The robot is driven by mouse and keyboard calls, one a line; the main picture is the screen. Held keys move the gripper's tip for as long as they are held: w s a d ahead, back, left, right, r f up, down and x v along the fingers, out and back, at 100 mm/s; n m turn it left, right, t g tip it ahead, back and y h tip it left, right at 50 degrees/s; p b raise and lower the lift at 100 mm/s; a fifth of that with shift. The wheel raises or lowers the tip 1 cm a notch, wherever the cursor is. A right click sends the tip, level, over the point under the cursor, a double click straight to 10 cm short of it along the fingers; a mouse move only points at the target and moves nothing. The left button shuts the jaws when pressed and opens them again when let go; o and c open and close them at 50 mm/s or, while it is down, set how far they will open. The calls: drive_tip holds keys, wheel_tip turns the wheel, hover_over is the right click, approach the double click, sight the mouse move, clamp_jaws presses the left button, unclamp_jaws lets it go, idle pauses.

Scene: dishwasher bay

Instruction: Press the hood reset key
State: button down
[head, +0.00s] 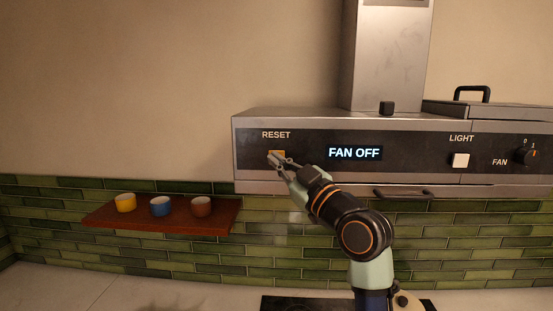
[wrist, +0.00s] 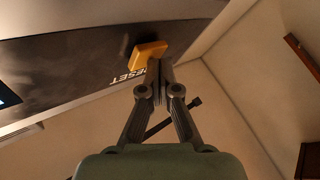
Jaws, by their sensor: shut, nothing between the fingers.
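The hood reset key (head: 279,153) is a small orange-yellow key under the white word RESET, at the left of the hood's dark front panel. My gripper (head: 274,158) is shut and empty, with its fingertips at the key and covering part of it in the head view. In the wrist view the key (wrist: 150,52) sticks out from the panel just beyond the shut fingertips (wrist: 160,66). The tips look very close to it; I cannot tell whether they touch. The display (head: 354,153) reads FAN OFF.
The hood (head: 310,179) also carries a white LIGHT key (head: 460,160) and a black FAN knob (head: 522,156) at right. A red-brown shelf (head: 160,222) with yellow, blue and brown cups hangs at lower left. The wall left of the hood is clear.

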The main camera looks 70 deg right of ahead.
drive_tip(key=shift+s+a, duration=0.2)
drive_tip(key=shift+a, duration=0.4)
drive_tip(key=shift+s+a, duration=0.3)
drive_tip(key=shift+a, duration=0.5)
drive_tip(key=shift+s+a, duration=0.25)
drive_tip(key=shift+a, duration=0.5)
drive_tip(key=shift+s+a, duration=0.3)
drive_tip(key=shift+a, duration=0.5)
